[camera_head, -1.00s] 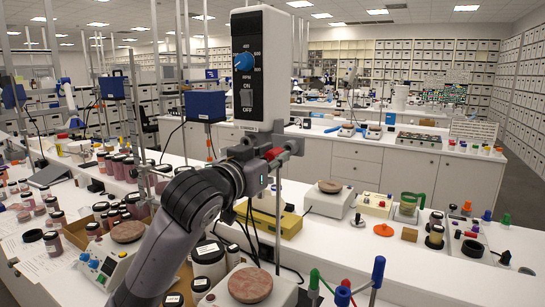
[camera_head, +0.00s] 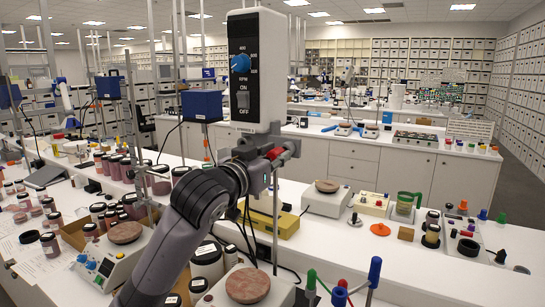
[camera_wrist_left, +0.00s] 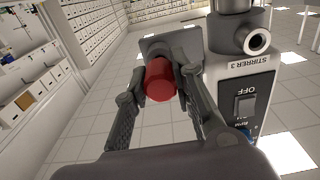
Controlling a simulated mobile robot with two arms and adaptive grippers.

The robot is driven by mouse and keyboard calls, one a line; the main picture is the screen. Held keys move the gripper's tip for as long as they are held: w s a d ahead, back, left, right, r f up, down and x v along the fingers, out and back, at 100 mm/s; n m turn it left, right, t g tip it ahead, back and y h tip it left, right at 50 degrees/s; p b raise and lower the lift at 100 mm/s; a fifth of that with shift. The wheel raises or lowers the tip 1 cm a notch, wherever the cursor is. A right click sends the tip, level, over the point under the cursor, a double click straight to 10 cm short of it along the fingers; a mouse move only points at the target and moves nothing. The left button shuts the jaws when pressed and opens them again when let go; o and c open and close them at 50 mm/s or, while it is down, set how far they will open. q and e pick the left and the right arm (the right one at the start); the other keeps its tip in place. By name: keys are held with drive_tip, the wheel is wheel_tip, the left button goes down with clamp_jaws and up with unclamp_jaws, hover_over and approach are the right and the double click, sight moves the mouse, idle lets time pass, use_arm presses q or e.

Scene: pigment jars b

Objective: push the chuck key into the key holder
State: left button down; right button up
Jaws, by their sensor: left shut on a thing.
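My left gripper (camera_head: 268,152) is just below the grey stirrer head (camera_head: 256,65), with the dial and ON/OFF switch. In the left wrist view the gripper (camera_wrist_left: 160,85) is shut on a red cylinder (camera_wrist_left: 160,78), apparently the chuck key's grip. A bit of red (camera_head: 275,153) also shows at the gripper in the head view. The key's far end is hidden. A dark grey plate (camera_wrist_left: 170,44) lies behind the red cylinder in the left wrist view; I cannot tell whether it is the key holder or whether the key touches it. My right gripper is not in view.
The stirrer, labelled STIRRER 3 (camera_wrist_left: 250,65), stands close beside the gripper in the left wrist view. Below are a yellow box (camera_head: 275,222), a white hotplate (camera_head: 326,200) and several jars. An orange cone (camera_head: 380,230) and small parts lie to the right.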

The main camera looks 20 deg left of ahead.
use_arm(q)
drive_tip(key=shift+w, duration=0.55)
drive_tip(key=c, duration=1.3)
unclamp_jaws()
drive_tip(key=s, duration=1.2)
drive_tip(key=shift+a, duration=0.4)
